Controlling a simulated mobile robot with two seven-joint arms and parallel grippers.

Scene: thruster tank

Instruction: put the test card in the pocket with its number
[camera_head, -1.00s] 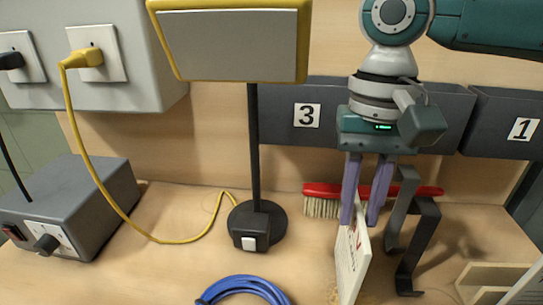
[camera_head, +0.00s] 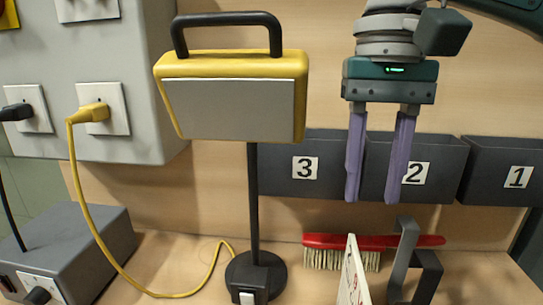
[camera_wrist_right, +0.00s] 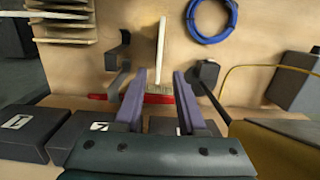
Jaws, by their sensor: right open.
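The white test card (camera_head: 351,280) stands upright on the bench, seen nearly edge-on, with some red print on its right face that I cannot read. In the right wrist view the card (camera_wrist_right: 160,50) is a thin pale strip beyond the fingers. My right gripper (camera_head: 373,198) is open and empty, above the card and apart from it, in front of the wall pockets. Its fingers also show in the right wrist view (camera_wrist_right: 160,80). The dark pockets carry labels: pocket 3 (camera_head: 280,170), pocket 2 (camera_head: 440,170) partly behind the fingers, and pocket 1 (camera_head: 490,165). My left gripper is out of view.
A red brush (camera_head: 325,241) lies behind the card, and a dark bracket (camera_head: 429,275) stands right of it. A yellow lamp (camera_head: 290,65) on a black post is left of my gripper. A yellow cable (camera_head: 95,235) loops to the bench. A blue cable coil (camera_wrist_right: 192,30) lies on the bench.

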